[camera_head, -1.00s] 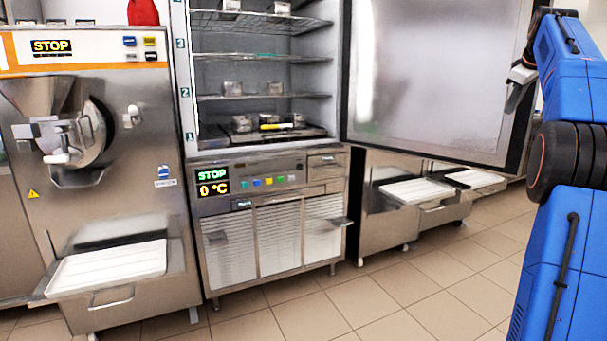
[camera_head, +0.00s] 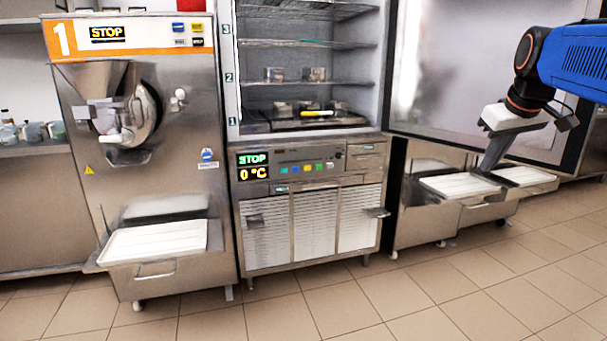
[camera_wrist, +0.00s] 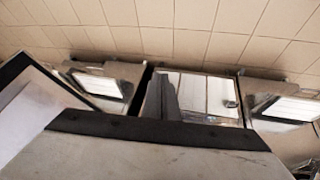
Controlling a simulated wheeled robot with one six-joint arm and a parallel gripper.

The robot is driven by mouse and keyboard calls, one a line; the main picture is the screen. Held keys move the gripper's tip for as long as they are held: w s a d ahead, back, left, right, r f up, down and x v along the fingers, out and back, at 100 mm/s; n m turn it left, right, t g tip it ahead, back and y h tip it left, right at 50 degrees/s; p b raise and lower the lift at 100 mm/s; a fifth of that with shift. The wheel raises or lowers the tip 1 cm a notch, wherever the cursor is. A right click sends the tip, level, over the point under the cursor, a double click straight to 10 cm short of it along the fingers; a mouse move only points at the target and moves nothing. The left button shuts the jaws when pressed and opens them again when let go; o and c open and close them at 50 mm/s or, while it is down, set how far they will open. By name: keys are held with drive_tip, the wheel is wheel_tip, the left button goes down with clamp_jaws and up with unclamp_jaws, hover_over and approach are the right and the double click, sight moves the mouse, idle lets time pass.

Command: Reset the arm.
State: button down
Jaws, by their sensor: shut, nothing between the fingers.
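My gripper (camera_head: 492,158) hangs at the right in the head view, fingers pointing down, in front of the open freezer door (camera_head: 470,75). It is shut and empty. My blue arm (camera_head: 580,60) comes in from the right edge above it. In the wrist view, the dark gripper fingers (camera_wrist: 163,98) stand up in the middle as one narrow shape, and the grey gripper body fills the bottom. Floor tiles and machine fronts show beyond them.
The open freezer cabinet (camera_head: 305,160) holds small containers and a yellow-handled tool (camera_head: 318,113) on its shelves. Batch freezer 1 (camera_head: 150,165) stands at the left with a white tray (camera_head: 155,241). More white trays (camera_head: 460,187) jut out behind the door. The tiled floor (camera_head: 400,305) in front is clear.

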drive_tip(key=s+a+f, duration=0.4)
drive_tip(key=s+f, duration=0.4)
drive_tip(key=f, duration=0.1)
drive_tip(key=s+a+f+m, duration=0.1)
drive_tip(key=s+a+f, duration=0.4)
drive_tip(key=s+f, duration=0.4)
drive_tip(key=s+a+f+g+y, duration=0.1)
drive_tip(key=s+a+f, duration=0.4)
drive_tip(key=s+f, duration=0.3)
wheel_tip(320, 180, down, 2)
drive_tip(key=shift+s+m, duration=0.3)
